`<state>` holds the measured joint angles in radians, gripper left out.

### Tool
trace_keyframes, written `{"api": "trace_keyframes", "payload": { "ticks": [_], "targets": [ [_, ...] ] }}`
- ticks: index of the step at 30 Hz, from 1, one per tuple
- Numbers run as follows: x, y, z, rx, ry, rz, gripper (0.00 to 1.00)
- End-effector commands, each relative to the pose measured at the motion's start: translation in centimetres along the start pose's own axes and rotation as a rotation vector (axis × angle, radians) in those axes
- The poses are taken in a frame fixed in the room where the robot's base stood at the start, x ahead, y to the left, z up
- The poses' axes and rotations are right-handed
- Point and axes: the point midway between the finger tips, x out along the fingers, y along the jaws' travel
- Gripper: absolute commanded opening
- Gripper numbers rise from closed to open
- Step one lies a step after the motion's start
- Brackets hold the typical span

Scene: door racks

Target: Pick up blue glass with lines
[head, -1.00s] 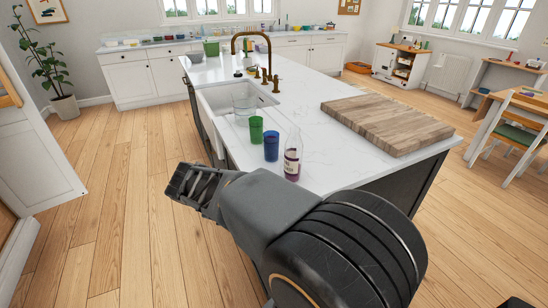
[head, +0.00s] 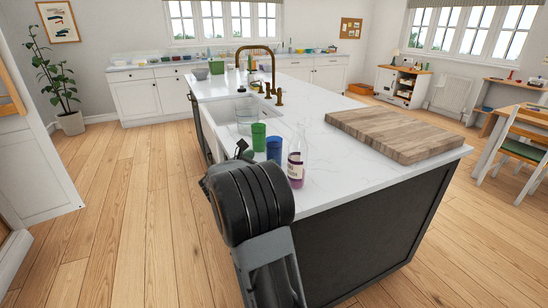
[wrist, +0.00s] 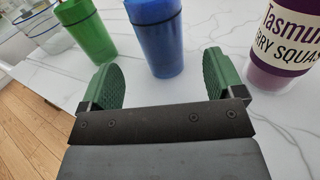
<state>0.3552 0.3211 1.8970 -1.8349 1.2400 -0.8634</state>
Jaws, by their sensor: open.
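The blue glass (head: 274,149) stands upright on the white island top, between a green glass (head: 258,136) and a bottle (head: 297,158). In the wrist view the blue glass (wrist: 155,36) is ahead of my gripper (wrist: 162,85), roughly centred between its two green-padded fingers. The fingers are spread open and empty, and the glass sits just beyond their tips, not held. The green glass (wrist: 87,33) is to the left and the bottle (wrist: 284,48) with a purple label is to the right. In the head view my arm hides most of the gripper.
A clear container (head: 246,119) stands behind the green glass, by the sink (head: 221,113) with its brass tap (head: 266,62). A wooden board (head: 394,134) lies on the island at the right. The marble between bottle and board is clear.

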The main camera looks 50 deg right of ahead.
Motion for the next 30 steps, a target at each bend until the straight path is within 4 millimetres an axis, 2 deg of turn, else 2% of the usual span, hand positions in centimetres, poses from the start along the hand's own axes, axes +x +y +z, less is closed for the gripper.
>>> {"api": "trace_keyframes", "payload": {
  "ticks": [3, 11, 21, 30],
  "targets": [
    [1.4, 0.0, 0.0, 0.001, 0.0, -0.001, 0.88],
    [2.9, 0.0, 0.0, 0.002, 0.001, -0.001, 0.88],
    [6.9, 0.1, 0.0, 0.002, 0.001, 0.0, 0.88],
    [7.3, 0.1, 0.0, 0.002, 0.001, 0.001, 0.88]
  ]
}}
